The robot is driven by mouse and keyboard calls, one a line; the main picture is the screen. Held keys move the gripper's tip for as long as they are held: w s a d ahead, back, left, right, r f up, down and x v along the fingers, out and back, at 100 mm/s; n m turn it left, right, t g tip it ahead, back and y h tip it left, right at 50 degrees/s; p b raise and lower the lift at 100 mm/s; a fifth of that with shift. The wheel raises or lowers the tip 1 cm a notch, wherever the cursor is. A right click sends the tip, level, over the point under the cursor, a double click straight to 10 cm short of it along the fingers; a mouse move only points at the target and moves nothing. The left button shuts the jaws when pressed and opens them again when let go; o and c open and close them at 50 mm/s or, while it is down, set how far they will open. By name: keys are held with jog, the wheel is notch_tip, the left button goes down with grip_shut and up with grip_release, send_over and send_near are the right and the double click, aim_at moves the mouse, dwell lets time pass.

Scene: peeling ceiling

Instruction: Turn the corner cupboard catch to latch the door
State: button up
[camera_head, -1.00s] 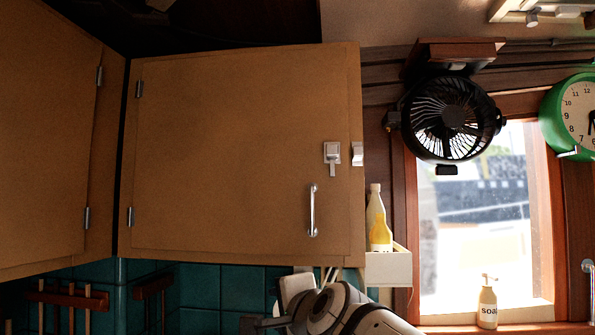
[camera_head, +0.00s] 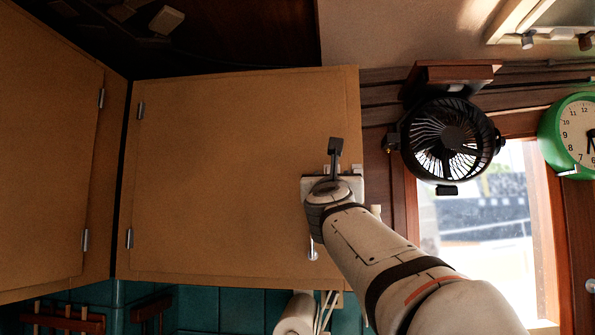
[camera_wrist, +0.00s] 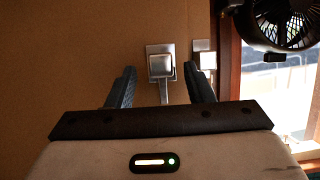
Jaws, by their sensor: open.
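The cupboard door (camera_head: 220,180) is flat, tan and looks closed. Its metal catch (camera_wrist: 160,62) shows in the wrist view as a square plate with a lever pointing down. A small metal keeper (camera_wrist: 206,60) sits to its right by the door's edge; the lever does not reach across to it. My gripper (camera_wrist: 160,67) is open, with one dark finger left and one right of the catch, and nothing held. Whether the fingers touch the lever I cannot tell. In the head view my arm hides most of the catch.
The door's bar handle (camera_head: 312,250) shows partly below my wrist. A black fan (camera_head: 450,138) hangs to the right, in front of the window (camera_head: 485,230). A green clock (camera_head: 550,140) is at the far right. A paper roll (camera_head: 294,315) is below the cupboard.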

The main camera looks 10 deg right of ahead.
jog(key=shift+w+d+r, duration=0.25)
jog(key=shift+w+r, duration=0.05)
jog(key=shift+w, duration=0.3)
jog(key=c, duration=1)
